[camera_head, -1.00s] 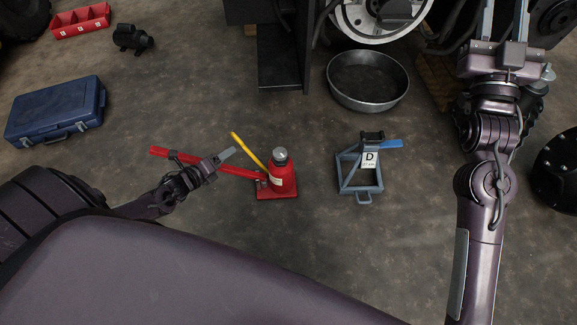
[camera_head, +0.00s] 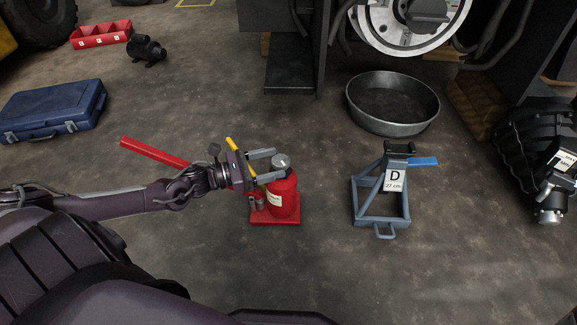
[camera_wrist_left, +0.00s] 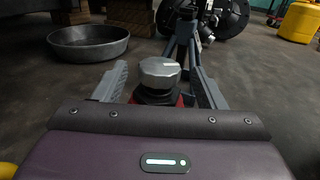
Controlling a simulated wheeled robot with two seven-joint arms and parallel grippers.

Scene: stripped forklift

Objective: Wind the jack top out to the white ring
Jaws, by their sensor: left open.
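The red bottle jack (camera_head: 284,197) stands upright on the floor on its red base. Its round grey top (camera_head: 281,161) faces up, and in the left wrist view the silver top (camera_wrist_left: 160,71) sits between my two fingers with a gap on each side. No white ring shows on the screw. My left gripper (camera_head: 268,166) is open at the jack's upper left side, its fingers level with the top. A red handle (camera_head: 155,151) and a yellow bar (camera_head: 236,155) lie behind my left wrist, partly hidden. My right gripper is out of view.
A blue-grey stand marked D (camera_head: 382,207) with a blue lever stands right of the jack. A metal pan (camera_head: 393,125) lies behind it. A blue case (camera_head: 52,110) and a red bin (camera_head: 101,36) are at left. The floor in front is clear.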

